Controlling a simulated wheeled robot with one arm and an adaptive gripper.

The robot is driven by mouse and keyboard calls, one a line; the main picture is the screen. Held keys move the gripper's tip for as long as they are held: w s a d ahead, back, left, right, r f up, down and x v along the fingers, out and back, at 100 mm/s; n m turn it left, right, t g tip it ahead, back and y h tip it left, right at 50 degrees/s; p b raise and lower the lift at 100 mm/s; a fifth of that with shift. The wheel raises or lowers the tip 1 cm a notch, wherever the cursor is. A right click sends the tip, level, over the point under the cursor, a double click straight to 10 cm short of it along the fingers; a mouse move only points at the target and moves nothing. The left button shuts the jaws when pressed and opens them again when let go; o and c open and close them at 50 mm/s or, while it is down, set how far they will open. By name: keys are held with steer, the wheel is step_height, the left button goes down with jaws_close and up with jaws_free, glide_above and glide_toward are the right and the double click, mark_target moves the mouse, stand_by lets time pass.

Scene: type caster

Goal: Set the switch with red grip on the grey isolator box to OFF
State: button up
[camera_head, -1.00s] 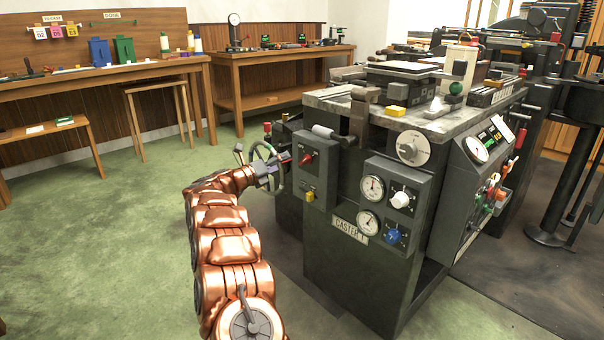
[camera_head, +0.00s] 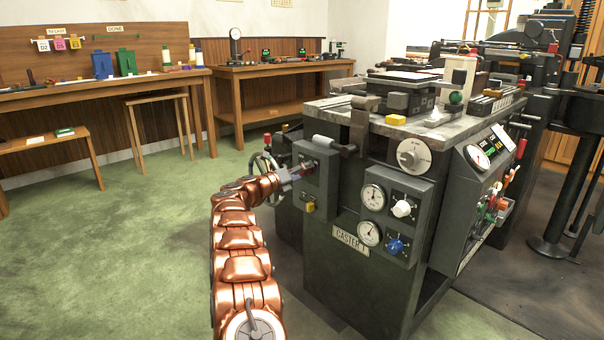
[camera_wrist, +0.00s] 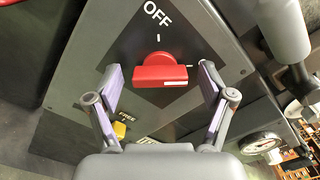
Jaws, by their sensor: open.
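The grey isolator box (camera_head: 317,180) is on the near left side of the caster; its dark plate also fills the wrist view (camera_wrist: 215,35). The switch with red grip (camera_wrist: 160,72) has a round hub and a bar lying crosswise in the wrist view. A small pale mark shows at the bar's right end. The word OFF (camera_wrist: 158,13) and a tick stand above the hub, away from that end. My gripper (camera_wrist: 160,82) is open, one finger either side of the bar, with visible gaps. In the head view my gripper (camera_head: 291,175) is at the box's front.
A yellow knob (camera_wrist: 119,130) sits low on the box near a FREE label. A handwheel (camera_head: 265,170) is left of the box. Gauges (camera_head: 373,197) and knobs are on a panel to the right. A grey cylinder (camera_wrist: 278,28) is close at the upper right.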

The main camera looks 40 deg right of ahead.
steer(key=c, duration=1.2)
steer(key=shift+o, duration=0.2)
